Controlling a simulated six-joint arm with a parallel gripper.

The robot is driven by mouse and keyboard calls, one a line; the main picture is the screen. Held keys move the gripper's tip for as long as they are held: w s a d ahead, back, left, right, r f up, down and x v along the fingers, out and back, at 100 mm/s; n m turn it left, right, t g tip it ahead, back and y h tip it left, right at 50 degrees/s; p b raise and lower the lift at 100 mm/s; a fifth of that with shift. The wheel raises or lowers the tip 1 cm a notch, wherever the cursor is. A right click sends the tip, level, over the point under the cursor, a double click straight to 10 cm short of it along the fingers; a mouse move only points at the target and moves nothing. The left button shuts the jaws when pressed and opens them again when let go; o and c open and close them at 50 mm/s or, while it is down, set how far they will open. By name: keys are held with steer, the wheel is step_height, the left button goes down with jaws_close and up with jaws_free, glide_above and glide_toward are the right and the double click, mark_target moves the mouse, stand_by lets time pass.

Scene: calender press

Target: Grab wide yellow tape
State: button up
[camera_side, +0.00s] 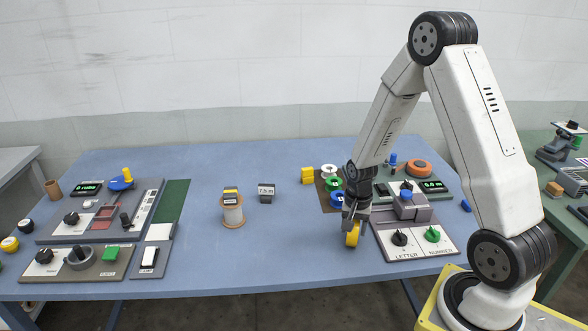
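A yellow tape roll (352,238) is at the front right of the blue table, tilted up on its edge. My gripper (355,220) points down right above it, and its fingers meet the roll's upper rim. The gripper looks shut on the roll, though the fingertips are small and partly hidden. I cannot tell whether the roll's lower edge touches the table. White (329,170), green (333,184) and blue (336,198) rolls sit in a row on a brown mat behind, beside my arm.
A LETTER/NUMBER knob panel (418,241) stands close to the right of my gripper. Control panels (100,212) fill the far left. The table's front middle is clear.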

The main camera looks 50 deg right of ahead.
jaws_close()
steer(key=shift+r, duration=0.15)
steer(key=shift+r, duration=4.9)
